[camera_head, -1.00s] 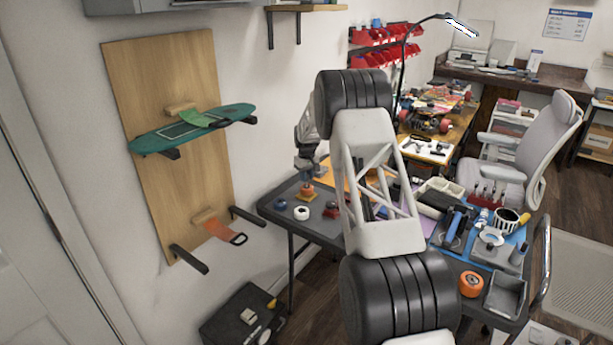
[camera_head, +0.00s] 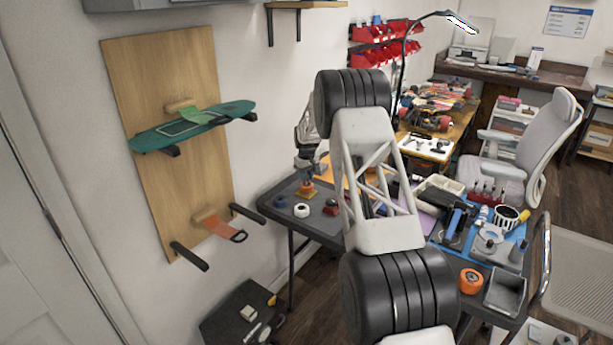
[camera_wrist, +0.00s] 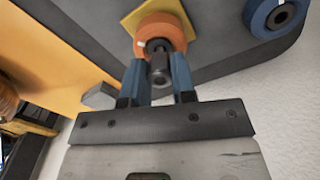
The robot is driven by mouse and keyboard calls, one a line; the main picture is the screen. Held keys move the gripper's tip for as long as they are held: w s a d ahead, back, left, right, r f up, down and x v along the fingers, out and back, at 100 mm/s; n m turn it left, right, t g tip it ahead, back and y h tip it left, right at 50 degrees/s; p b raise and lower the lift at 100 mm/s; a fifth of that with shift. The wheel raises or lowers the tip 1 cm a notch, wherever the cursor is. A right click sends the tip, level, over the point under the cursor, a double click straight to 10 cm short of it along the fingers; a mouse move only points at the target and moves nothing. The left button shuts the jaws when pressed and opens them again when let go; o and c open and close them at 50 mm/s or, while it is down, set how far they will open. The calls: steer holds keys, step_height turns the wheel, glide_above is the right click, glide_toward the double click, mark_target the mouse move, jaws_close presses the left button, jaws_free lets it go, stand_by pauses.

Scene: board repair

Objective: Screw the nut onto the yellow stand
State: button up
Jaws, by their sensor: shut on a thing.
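My gripper (camera_wrist: 159,70) points at the orange wheel, its two blue fingers closed around a small grey metal piece (camera_wrist: 160,73) that looks like the nut. This piece is in line with the dark hub of the orange wheel (camera_wrist: 171,27). The yellow stand (camera_wrist: 128,17) shows as a flat edge behind the wheel. Thread contact between nut and stand cannot be made out. In the head view my gripper (camera_head: 307,172) is above the orange wheel (camera_head: 306,187), and the yellow stand (camera_head: 301,195) lies under it on the dark table.
A blue wheel (camera_wrist: 259,20) is close beside the orange one. A white wheel (camera_head: 302,210) and a red one (camera_head: 330,207) stand nearby on the dark table (camera_head: 318,226). The wall is close on the left. Tools and a grey tray (camera_head: 505,292) fill the right side.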

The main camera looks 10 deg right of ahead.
steer(key=shift+f, duration=0.45)
stand_by(2.0)
steer(key=o, duration=1)
steer(key=c, duration=1)
steer(key=shift+o, duration=0.2)
steer(key=m, duration=0.6)
steer(key=shift+m, duration=0.3)
steer(key=m, duration=0.6)
steer(key=shift+f, duration=0.1)
steer(key=o, duration=0.6)
steer(key=shift+o, duration=0.2)
